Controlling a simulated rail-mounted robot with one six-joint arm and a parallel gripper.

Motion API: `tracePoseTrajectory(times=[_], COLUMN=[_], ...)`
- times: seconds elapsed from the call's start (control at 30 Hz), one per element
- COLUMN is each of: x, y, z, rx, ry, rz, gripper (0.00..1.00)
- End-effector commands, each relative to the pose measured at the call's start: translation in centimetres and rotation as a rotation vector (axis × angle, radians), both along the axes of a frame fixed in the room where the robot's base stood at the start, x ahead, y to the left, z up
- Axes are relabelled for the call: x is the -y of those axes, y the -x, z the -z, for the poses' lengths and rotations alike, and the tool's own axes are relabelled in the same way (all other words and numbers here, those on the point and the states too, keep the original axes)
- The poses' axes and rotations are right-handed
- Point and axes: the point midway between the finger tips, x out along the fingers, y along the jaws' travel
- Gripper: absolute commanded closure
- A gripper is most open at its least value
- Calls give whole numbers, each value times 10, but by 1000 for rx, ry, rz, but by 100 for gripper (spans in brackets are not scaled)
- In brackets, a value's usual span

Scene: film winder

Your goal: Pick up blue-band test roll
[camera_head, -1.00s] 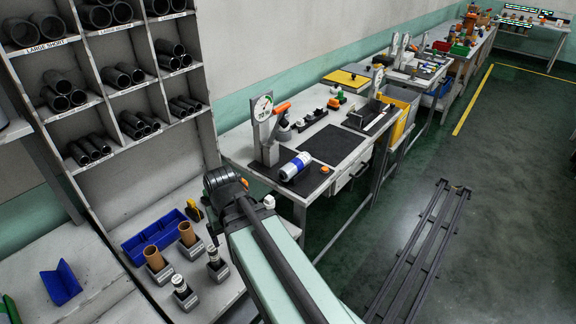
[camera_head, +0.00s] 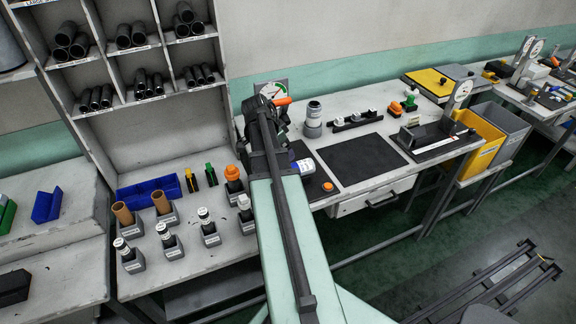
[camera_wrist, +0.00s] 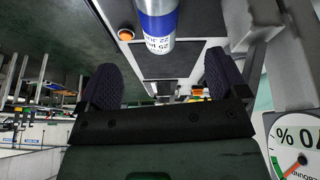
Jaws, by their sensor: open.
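The blue-band test roll (camera_head: 303,168) is a white cylinder with a blue band. In the head view my gripper is mostly hidden by my own arm.
A dial gauge (camera_head: 272,91) stands close by the gripper; its dial (camera_wrist: 298,150) fills the lower right wrist view. An orange button (camera_head: 327,186) sits near the roll. A black mat (camera_head: 356,158) is clear. Small holders with rolls (camera_head: 168,240) stand at left.

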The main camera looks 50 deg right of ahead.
Motion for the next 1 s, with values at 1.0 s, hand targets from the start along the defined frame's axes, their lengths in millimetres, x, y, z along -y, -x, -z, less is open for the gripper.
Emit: tracePoseTrajectory(times=[1.0], x=[31], y=[18], z=[94], rx=[44], ry=[30], rz=[122], gripper=[9])
